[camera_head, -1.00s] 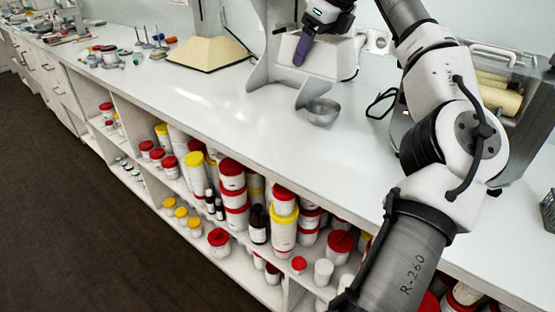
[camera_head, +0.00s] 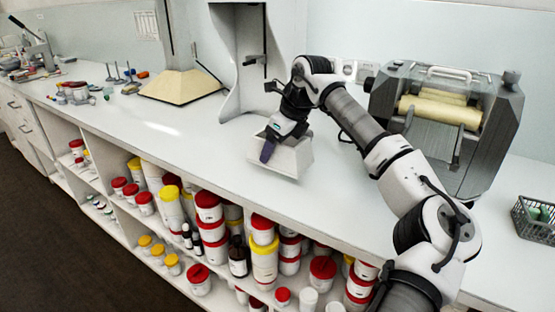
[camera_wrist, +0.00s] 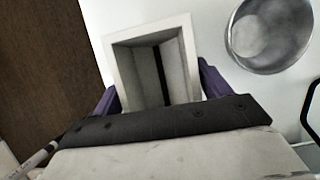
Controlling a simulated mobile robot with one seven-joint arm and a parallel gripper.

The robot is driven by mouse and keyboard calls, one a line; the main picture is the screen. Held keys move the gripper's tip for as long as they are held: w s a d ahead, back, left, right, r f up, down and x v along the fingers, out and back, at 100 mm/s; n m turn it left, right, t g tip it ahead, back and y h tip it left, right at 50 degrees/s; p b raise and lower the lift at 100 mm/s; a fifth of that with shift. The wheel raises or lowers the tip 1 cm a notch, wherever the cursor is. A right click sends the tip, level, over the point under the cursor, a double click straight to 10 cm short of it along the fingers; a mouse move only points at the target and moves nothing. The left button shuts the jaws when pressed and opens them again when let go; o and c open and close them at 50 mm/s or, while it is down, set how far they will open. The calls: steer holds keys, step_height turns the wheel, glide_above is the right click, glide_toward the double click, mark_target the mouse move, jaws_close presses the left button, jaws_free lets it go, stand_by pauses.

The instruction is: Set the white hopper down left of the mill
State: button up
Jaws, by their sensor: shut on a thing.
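The white hopper (camera_head: 290,160) is an open-topped box, left of the mill in the head view. My gripper (camera_head: 269,148), with purple fingers, is shut on it from above. In the wrist view the fingers flank the hopper (camera_wrist: 122,62), and I look down into its empty inside. I cannot tell whether its underside touches the bench or hangs just above it. The mill (camera_head: 385,92) is a grey machine with cream rollers, standing at the right behind my arm.
The white bench (camera_head: 205,150) is clear left of the hopper. A metal bowl (camera_wrist: 270,35) lies close beside the hopper in the wrist view. A grey stand (camera_head: 237,60) rises behind the hopper. A wire basket (camera_head: 535,222) is at the far right. Jars fill the shelves below.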

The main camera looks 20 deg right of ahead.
steer(key=shift+f, duration=2.05)
steer(key=shift+f, duration=0.2)
steer(key=o, duration=1.1)
steer(key=shift+c, duration=0.2)
steer(key=v, duration=1.2)
steer(key=shift+r, duration=0.2)
